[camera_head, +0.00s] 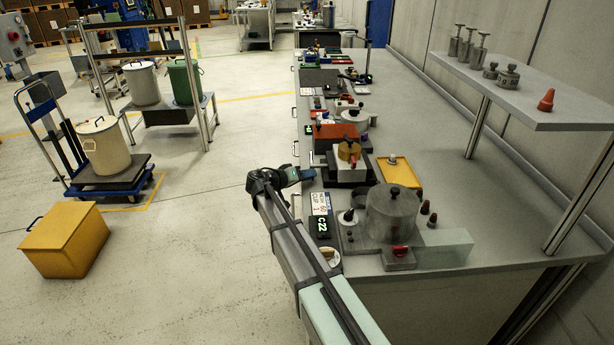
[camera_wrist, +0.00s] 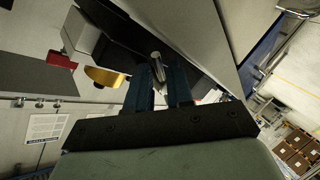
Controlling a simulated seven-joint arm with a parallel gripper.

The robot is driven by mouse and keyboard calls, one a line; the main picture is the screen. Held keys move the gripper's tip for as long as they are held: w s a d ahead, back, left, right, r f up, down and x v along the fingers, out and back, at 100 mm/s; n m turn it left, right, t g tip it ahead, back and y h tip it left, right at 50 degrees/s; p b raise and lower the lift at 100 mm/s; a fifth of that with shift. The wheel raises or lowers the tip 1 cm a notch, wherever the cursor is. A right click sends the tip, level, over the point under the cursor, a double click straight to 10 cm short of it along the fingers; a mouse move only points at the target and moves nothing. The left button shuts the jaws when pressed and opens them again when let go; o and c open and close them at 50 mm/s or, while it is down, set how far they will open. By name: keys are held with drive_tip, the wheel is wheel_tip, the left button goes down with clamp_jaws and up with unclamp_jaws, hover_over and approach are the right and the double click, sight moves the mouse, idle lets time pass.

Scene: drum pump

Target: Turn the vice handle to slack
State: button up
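The vice (camera_head: 346,172) stands on the left edge of the bench, a dark body with a pale block and a brass-coloured round part on top. My gripper (camera_head: 308,174) is at the vice's left side, reaching in from over the floor. In the wrist view, the vice handle (camera_wrist: 157,66) shows as a short, shiny metal bar end between my two dark blue fingertips (camera_wrist: 160,78). The narrow gap between the fingers is about the bar's width, so they appear shut on it. The rest of the handle is hidden by the fingers.
A yellow tray (camera_head: 398,172) lies right of the vice.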

clamp_jaws()
drive_tip(key=shift+r, duration=0.15)
idle(0.4)
drive_tip(key=n+g, duration=0.1)
drive_tip(key=r+n+g+y, duration=0.1)
drive_tip(key=n+g, duration=0.1)
drive_tip(key=shift+w+r, duration=0.1)
drive_tip(key=shift+r, duration=0.2)
drive_tip(key=n+g, duration=0.1)
drive_tip(key=r+n+g, duration=0.1)
drive_tip(key=g, duration=0.1)
drive_tip(key=shift+w+r+y, duration=0.2)
drive_tip(key=shift+w+y, duration=0.1)
drive_tip(key=shift+w, duration=0.05)
drive_tip(key=shift+w+r+n+g, duration=0.25)
drive_tip(key=shift+n+g, duration=0.3)
drive_tip(key=shift+g, duration=0.2)
drive_tip(key=shift+w+r+n+g, duration=0.1)
drive_tip(key=shift+r+n+g, duration=0.1)
drive_tip(key=shift+n+g, duration=0.45)
unclamp_jaws()
